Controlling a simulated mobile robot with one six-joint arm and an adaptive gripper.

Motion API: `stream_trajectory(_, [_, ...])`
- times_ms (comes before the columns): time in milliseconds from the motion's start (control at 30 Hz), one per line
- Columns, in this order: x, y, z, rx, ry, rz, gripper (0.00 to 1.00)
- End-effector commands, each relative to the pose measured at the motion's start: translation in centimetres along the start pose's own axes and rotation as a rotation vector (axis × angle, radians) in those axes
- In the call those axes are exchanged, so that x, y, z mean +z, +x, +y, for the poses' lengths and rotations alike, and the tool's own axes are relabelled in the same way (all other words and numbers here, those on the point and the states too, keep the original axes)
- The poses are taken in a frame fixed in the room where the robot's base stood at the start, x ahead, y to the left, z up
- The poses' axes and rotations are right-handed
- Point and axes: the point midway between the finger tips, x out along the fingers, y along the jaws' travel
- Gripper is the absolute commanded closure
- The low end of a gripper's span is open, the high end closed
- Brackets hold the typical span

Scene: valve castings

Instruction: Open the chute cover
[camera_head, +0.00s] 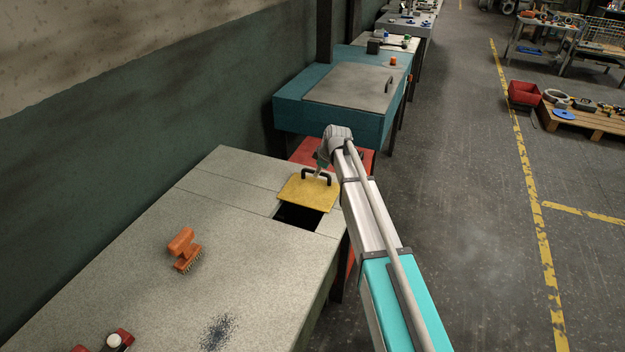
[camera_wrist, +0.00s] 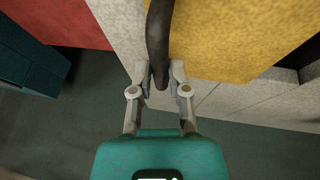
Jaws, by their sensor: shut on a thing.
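The chute cover (camera_head: 306,194) is a yellow plate with a dark arched handle (camera_head: 316,174) near its far edge. It lies on the grey table, and a dark square chute opening (camera_head: 298,216) shows at its near side. In the wrist view the yellow cover (camera_wrist: 225,35) fills the upper right, and the dark handle (camera_wrist: 158,45) runs down between my fingers. My gripper (camera_wrist: 160,72) is shut on the handle. In the head view my gripper (camera_head: 320,165) is at the handle, partly hidden by my arm.
An orange brush (camera_head: 184,249) and a patch of dark filings (camera_head: 218,333) lie on the grey table (camera_head: 140,225). A red and black item (camera_head: 107,342) is at its near edge. A teal bin with a grey lid (camera_head: 345,90) stands beyond.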

Motion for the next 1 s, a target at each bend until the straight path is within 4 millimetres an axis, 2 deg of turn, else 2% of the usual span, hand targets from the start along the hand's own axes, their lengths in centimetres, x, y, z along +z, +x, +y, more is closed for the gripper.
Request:
stream_trajectory(33, [-0.1, 0.3, 1.4, 0.001, 0.001, 0.001, 1.00])
stream_trajectory(200, [0.2, 0.6, 3.3, 0.001, 0.001, 0.001, 1.00])
stream_trajectory(533, [0.3, 0.6, 3.4, 0.000, 0.000, 0.001, 1.00])
stream_trajectory(567, [0.3, 0.6, 3.4, 0.000, 0.000, 0.001, 0.76])
stream_trajectory(733, [0.3, 0.6, 3.4, 0.000, 0.000, 0.001, 0.44])
stream_trajectory(1000, [0.3, 0.6, 3.4, 0.000, 0.000, 0.001, 0.43])
